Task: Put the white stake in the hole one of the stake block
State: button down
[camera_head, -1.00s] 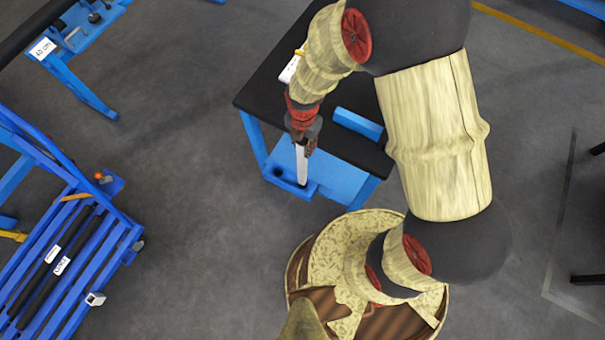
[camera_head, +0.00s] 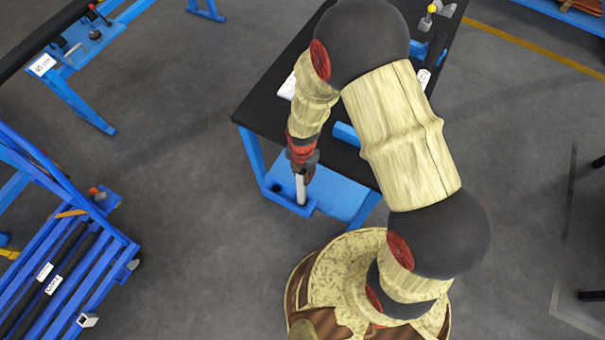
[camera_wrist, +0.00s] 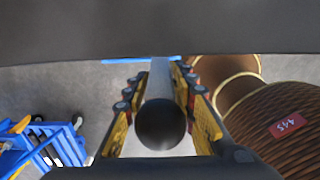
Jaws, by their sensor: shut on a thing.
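The white stake (camera_head: 300,188) hangs upright below my gripper (camera_head: 303,165) in the head view. My gripper is shut on it; the wrist view shows the fingers on both sides of the stake (camera_wrist: 161,118), whose near end is a dark round face. The blue stake block (camera_head: 284,197) stands at the front of the table's lower blue shelf. One dark hole (camera_head: 277,187) shows to the left of the stake. The stake's lower end meets the block's right part in the picture; I cannot tell whether it is inside a hole or just above it.
A black-topped table (camera_head: 262,103) with blue legs stands behind the block. A blue bar (camera_head: 346,133) lies on it beside my arm. A blue rack with dark bars (camera_head: 62,262) stands at lower left. Grey floor (camera_head: 190,170) is clear between them.

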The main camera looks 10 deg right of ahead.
jog(key=shift+f, duration=0.1)
jog(key=shift+f, duration=0.1)
jog(key=c, duration=1.4)
grip_release()
